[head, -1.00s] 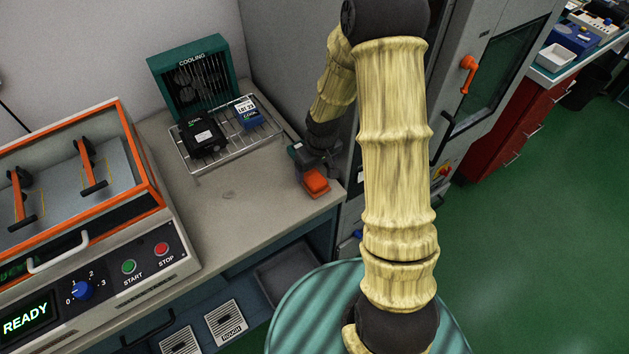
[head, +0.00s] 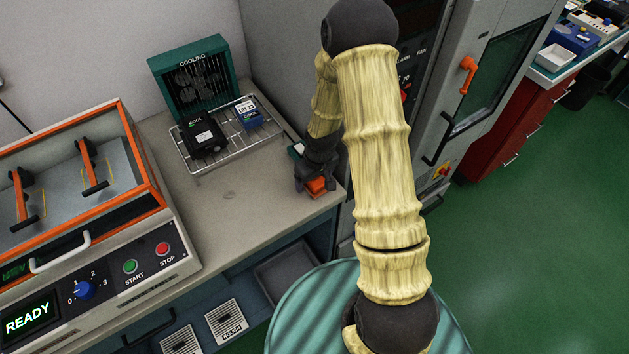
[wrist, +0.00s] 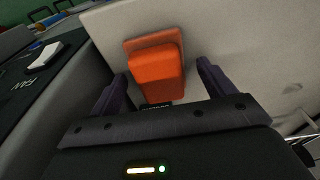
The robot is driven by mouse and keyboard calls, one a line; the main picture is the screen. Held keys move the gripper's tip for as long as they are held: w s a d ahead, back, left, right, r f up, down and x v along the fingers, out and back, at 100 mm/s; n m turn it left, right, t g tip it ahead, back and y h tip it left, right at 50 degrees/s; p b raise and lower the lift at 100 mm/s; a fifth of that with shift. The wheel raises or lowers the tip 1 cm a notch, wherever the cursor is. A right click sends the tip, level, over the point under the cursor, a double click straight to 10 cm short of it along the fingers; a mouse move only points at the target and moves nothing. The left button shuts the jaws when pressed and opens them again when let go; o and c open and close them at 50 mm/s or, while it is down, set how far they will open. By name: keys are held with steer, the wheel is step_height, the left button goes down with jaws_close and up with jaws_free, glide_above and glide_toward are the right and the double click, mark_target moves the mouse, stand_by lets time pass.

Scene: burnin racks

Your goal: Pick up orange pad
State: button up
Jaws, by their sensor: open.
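The orange pad (head: 316,186) lies on the grey bench top (head: 230,215) near its right front corner. In the wrist view the orange pad (wrist: 155,75) shows as a thick block with a flatter orange edge behind it. My gripper (head: 314,180) is above the pad and hides part of it in the head view. In the wrist view my gripper (wrist: 155,85) is open, with one dark finger on each side of the pad and a visible gap on both sides. I cannot tell how far the fingertips are above the bench.
A wire rack (head: 232,145) holds a black box (head: 203,134) and a blue box (head: 248,114) before a green cooling fan (head: 190,75). An orange-framed machine (head: 85,210) stands left. A grey cabinet (head: 480,60) is close on the right. The bench middle is clear.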

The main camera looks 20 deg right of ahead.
steer(key=c, duration=1.1)
steer(key=shift+c, duration=0.2)
steer(key=shift+r, duration=0.1)
step_height(320, 180, up, 10)
steer(key=shift+f, duration=0.1)
